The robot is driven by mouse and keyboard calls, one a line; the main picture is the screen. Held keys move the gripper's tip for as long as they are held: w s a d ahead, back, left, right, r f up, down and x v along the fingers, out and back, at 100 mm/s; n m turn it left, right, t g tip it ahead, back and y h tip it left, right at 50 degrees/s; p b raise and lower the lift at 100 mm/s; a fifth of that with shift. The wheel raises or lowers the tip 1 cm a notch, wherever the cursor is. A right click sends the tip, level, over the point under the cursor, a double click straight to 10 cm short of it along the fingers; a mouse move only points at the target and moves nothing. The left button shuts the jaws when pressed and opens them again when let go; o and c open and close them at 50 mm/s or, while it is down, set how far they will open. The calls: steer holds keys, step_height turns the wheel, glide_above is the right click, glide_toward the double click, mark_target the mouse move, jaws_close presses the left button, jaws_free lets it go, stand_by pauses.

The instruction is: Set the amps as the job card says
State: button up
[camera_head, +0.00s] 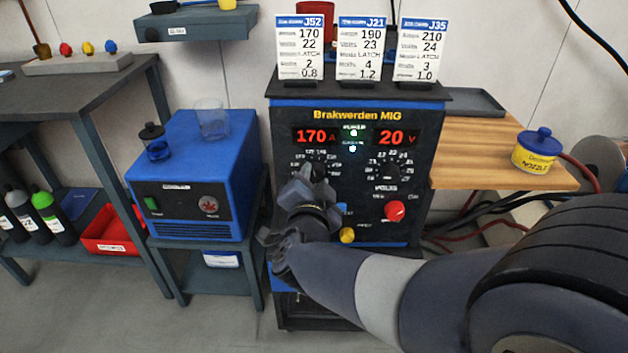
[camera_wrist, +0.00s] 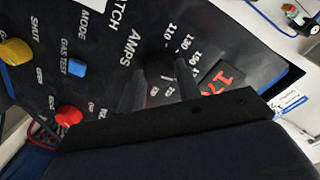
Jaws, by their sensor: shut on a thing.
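The welder (camera_head: 357,115), labelled Brakwerden MIG, has a black front panel. Its red amps display (camera_head: 316,136) reads 170 and its volts display (camera_head: 396,137) reads 20. My gripper (camera_head: 315,172) is at the left dial and shut on the dark amps knob (camera_wrist: 158,62), beside the AMPS label in the wrist view. The fingers hide much of the knob, and its pointer is unclear. Three job cards stand on top: J52 (camera_head: 300,47) with 170 amps, J21 (camera_head: 361,48) with 190 and J35 (camera_head: 422,50) with 210.
The volts knob (camera_head: 388,172) is right of my gripper. A red knob (camera_head: 395,211), a yellow knob (camera_head: 347,235) and a blue gas test button (camera_wrist: 77,67) sit lower on the panel. A blue cooler box (camera_head: 190,180) stands left; a wooden shelf (camera_head: 470,150) is right.

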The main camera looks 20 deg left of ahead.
steer(key=o, duration=1)
steer(key=shift+c, duration=0.2)
steer(key=f+p+v, duration=0.1)
steer(key=p+v, duration=0.1)
steer(key=v, duration=0.8)
steer(key=shift+s+r+p, duration=0.4)
steer(key=shift+s+r, duration=0.05)
steer(key=shift+w, duration=0.1)
steer(key=b+x, duration=0.2)
steer(key=x, duration=0.8)
steer(key=shift+d+b, duration=0.1)
steer(key=shift+b, duration=0.3)
steer(key=shift+w, duration=0.4)
steer(key=shift+s, duration=0.15)
